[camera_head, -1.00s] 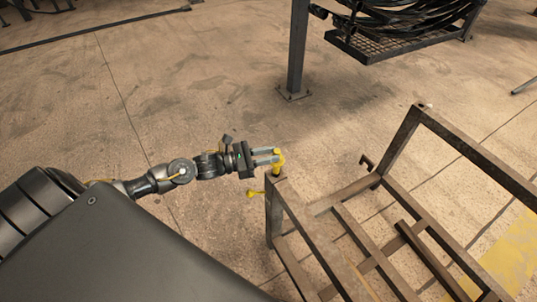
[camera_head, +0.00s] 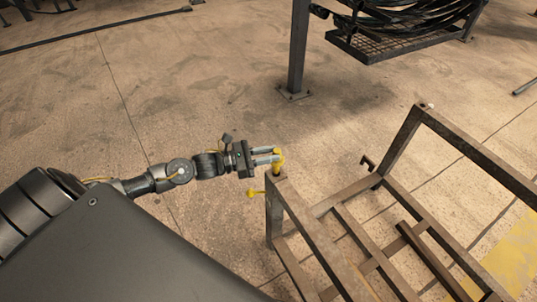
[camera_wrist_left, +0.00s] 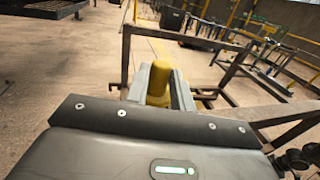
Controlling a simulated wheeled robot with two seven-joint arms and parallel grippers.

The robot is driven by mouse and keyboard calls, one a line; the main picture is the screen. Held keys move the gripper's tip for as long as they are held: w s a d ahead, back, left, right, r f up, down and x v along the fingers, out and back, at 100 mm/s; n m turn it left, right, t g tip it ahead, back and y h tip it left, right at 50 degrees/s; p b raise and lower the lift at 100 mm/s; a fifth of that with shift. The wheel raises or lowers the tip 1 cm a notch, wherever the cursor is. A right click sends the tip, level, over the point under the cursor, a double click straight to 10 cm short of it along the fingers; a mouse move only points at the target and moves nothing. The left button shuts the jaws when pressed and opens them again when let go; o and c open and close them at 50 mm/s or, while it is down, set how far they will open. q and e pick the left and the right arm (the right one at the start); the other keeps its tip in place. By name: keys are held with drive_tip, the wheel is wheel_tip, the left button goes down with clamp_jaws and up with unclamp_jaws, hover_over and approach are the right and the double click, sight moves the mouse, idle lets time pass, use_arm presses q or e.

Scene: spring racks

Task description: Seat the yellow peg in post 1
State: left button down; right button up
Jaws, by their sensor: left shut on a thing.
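The yellow peg (camera_head: 277,158) stands about upright at the top of the near left corner post (camera_head: 273,215) of a brown metal rack. My left gripper (camera_head: 268,155) comes in from the left and is shut on the peg. In the left wrist view the peg (camera_wrist_left: 159,84) sits between the two grey fingers. The peg's lower end meets the post top; I cannot tell how deep it is in the post. No number shows on the post. My right gripper is not in view.
A second yellow piece (camera_head: 252,193) sticks out to the left of the post, below my gripper. The rack's frame (camera_head: 400,150) extends right. A grey column (camera_head: 297,50) and a mesh shelf with black hoses (camera_head: 385,45) stand behind.

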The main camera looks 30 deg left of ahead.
use_arm(q)
drive_tip(key=shift+r, duration=0.1)
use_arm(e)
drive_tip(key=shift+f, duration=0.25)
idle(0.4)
use_arm(q)
drive_tip(key=shift+b, duration=0.3)
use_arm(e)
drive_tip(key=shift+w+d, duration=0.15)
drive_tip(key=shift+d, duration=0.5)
use_arm(q)
drive_tip(key=shift+f+b, duration=0.3)
drive_tip(key=shift+f, duration=0.05)
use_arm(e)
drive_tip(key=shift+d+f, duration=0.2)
use_arm(q)
drive_tip(key=shift+f, duration=0.1)
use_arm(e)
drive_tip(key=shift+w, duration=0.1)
use_arm(q)
drive_tip(key=shift+a+f+b, duration=0.1)
drive_tip(key=shift+f+b, duration=0.2)
drive_tip(key=shift+b, duration=0.05)
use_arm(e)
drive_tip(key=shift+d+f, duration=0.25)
